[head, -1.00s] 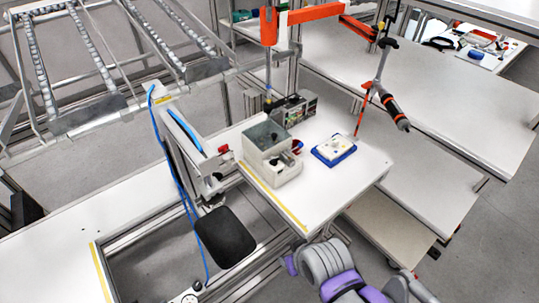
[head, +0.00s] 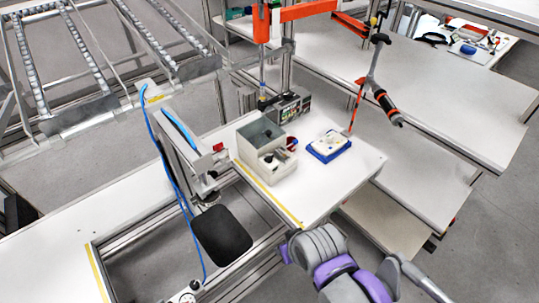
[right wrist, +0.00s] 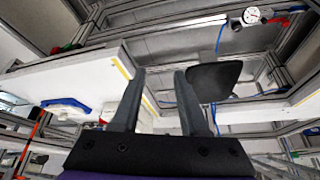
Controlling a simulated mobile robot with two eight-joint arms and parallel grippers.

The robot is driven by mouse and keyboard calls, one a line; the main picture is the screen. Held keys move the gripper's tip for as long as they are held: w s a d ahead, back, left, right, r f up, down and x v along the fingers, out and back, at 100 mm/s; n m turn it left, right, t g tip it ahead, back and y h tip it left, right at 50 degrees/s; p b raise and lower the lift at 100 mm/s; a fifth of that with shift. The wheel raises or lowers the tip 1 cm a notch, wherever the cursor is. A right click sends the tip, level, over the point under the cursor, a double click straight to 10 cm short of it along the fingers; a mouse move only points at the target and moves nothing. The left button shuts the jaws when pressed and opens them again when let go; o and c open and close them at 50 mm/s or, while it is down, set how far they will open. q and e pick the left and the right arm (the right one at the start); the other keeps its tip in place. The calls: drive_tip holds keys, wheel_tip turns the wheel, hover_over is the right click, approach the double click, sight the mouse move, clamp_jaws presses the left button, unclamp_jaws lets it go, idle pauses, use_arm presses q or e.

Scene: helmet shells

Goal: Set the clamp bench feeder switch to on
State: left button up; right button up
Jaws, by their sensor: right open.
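The clamp bench feeder, which I take to be the beige box with a clear-topped bin (head: 284,170), stands on the white bench (head: 318,190). A small dark part shows in its lower front section; I cannot tell whether it is the switch or how it is set. My right arm comes in at the bottom right of the head view, its wrist below the bench's front edge; the fingers are not clear there. In the right wrist view my right gripper (right wrist: 160,72) is open, with nothing between its fingers. My left gripper is not in view.
A blue tray (head: 341,153) with a white item lies right of the feeder. A dark device (head: 291,105) stands behind it. A tool hangs at the right, above the bench. A black pad (head: 222,236) and metal rails lie left of my right arm.

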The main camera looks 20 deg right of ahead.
drive_tip(key=w+d+r+m+g, duration=0.1)
drive_tip(key=w+r+m, duration=0.2)
drive_tip(key=w+r, duration=0.35)
drive_tip(key=w+d+r+m+g, duration=0.15)
drive_tip(key=w+r+m, duration=0.25)
drive_tip(key=w, duration=0.5)
wheel_tip(320, 180, up, 2)
drive_tip(key=r+m+g+p, duration=0.1)
drive_tip(key=m+g, duration=0.2)
drive_tip(key=m, duration=0.4)
hover_over(269, 156)
wheel_tip(269, 156, down, 11)
drive_tip(key=shift+b, duration=0.45)
clamp_jaws()
